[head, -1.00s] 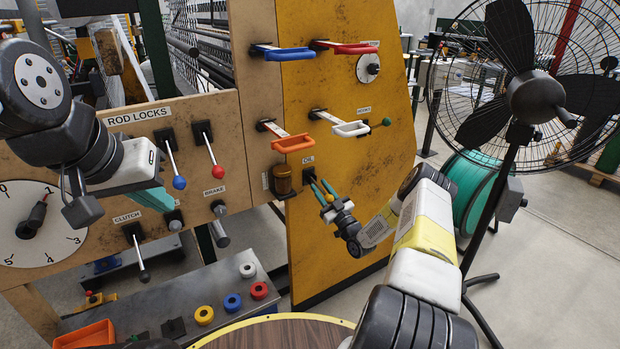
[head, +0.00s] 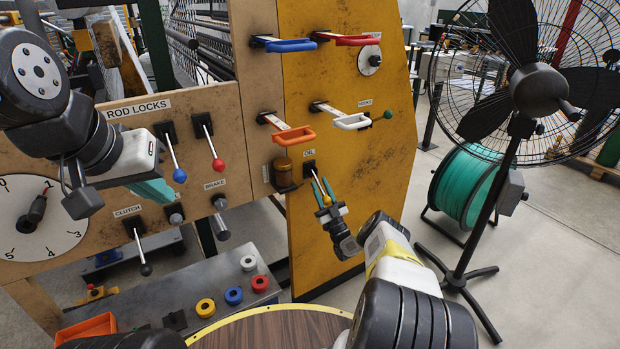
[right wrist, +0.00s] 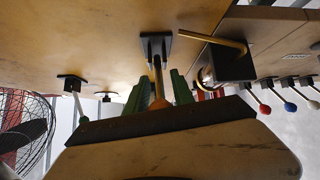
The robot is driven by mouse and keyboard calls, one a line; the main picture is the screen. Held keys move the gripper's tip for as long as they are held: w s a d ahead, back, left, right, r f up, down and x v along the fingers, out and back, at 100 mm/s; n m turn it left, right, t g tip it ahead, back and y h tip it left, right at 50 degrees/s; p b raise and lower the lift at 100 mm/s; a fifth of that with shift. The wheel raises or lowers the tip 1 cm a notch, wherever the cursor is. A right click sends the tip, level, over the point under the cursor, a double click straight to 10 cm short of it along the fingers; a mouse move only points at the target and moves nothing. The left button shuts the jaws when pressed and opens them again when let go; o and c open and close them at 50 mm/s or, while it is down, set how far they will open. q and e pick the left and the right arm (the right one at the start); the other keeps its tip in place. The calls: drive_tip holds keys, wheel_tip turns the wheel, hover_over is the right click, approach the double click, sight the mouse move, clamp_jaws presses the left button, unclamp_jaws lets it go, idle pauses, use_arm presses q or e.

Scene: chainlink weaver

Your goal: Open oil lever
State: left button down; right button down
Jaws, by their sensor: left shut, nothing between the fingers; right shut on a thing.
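The oil lever sticks out of a black base (head: 309,168) below the OIL label (head: 309,152) on the yellow panel. It slants down and ends in an orange-yellow knob (head: 325,199). My right gripper (head: 323,190) is shut on the lever near its knob, with one green finger on each side. In the right wrist view, the lever shaft (right wrist: 158,75) runs from its base down between the green fingers (right wrist: 158,95), with the orange knob low between them. My left gripper (head: 152,190) is shut and empty, in front of the rod locks panel at the left.
An amber oil cup (head: 283,172) stands just left of the lever. An orange handle (head: 294,136) and a white handle (head: 352,122) jut out above. A fan (head: 535,90) and green cable reel (head: 470,185) stand right. A round wooden table (head: 270,328) is in front.

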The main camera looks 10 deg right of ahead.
drive_tip(key=shift+f, duration=0.1)
idle(0.3)
drive_tip(key=c, duration=1.1)
unclamp_jaws()
drive_tip(key=shift+c, duration=0.2)
drive_tip(key=v, duration=0.7)
drive_tip(key=shift+s+f, duration=0.15)
drive_tip(key=shift+f, duration=0.2)
drive_tip(key=shift+s+d, duration=0.15)
